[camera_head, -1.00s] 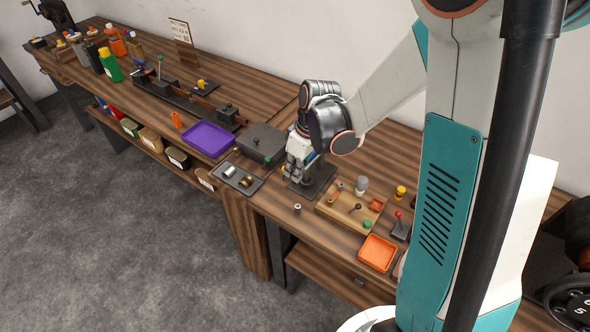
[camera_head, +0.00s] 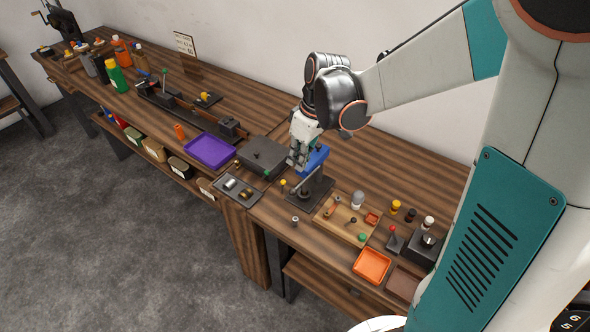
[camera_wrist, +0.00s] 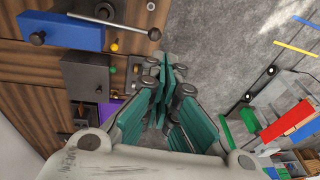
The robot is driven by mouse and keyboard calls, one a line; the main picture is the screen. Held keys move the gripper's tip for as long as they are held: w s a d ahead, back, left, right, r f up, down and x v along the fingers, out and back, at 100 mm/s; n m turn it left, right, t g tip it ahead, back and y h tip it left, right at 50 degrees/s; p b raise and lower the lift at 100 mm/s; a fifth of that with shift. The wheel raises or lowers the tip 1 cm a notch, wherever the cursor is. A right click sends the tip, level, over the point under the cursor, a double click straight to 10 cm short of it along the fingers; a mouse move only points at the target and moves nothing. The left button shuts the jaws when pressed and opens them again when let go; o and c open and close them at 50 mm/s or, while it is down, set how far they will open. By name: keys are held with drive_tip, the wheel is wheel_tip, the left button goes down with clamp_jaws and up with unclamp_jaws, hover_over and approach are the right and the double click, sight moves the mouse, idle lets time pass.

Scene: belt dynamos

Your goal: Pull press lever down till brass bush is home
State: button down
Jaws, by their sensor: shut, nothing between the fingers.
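The press (camera_head: 314,160) has a blue body on a dark base; the blue body also shows at the upper left in the wrist view (camera_wrist: 58,32). Its lever (camera_wrist: 112,23) is a thin metal rod ending in a dark ball knob (camera_wrist: 154,34). My gripper (camera_head: 297,164) is beside the blue body, on its left in the head view, partly covering it. In the wrist view the teal fingers (camera_wrist: 161,68) are shut and empty, with the tips near the knob but apart from it. I cannot make out the brass bush in the press.
A dark grey box (camera_head: 262,157) stands close left of my gripper. In front are a small dark tray (camera_head: 222,185) with metal parts and a wooden board (camera_head: 330,222) with small parts.

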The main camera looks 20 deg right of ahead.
drive_tip(key=v, duration=0.3)
drive_tip(key=shift+s+d+r, duration=0.1)
drive_tip(key=shift+d+r, duration=0.1)
drive_tip(key=shift+r, duration=0.05)
drive_tip(key=s+f+m+t+h+b, duration=0.1)
drive_tip(key=s+f+m+t+b, duration=0.2)
drive_tip(key=s+b, duration=0.4)
drive_tip(key=s+f+m+t+h+b, duration=0.1)
drive_tip(key=s+f+m+t+b, duration=0.2)
drive_tip(key=s+f+b, duration=0.3)
drive_tip(key=s+m+b, duration=0.1)
drive_tip(key=s+b, duration=0.1)
drive_tip(key=b, duration=0.2)
drive_tip(key=shift+s+f, duration=0.25)
drive_tip(key=shift+s, duration=0.05)
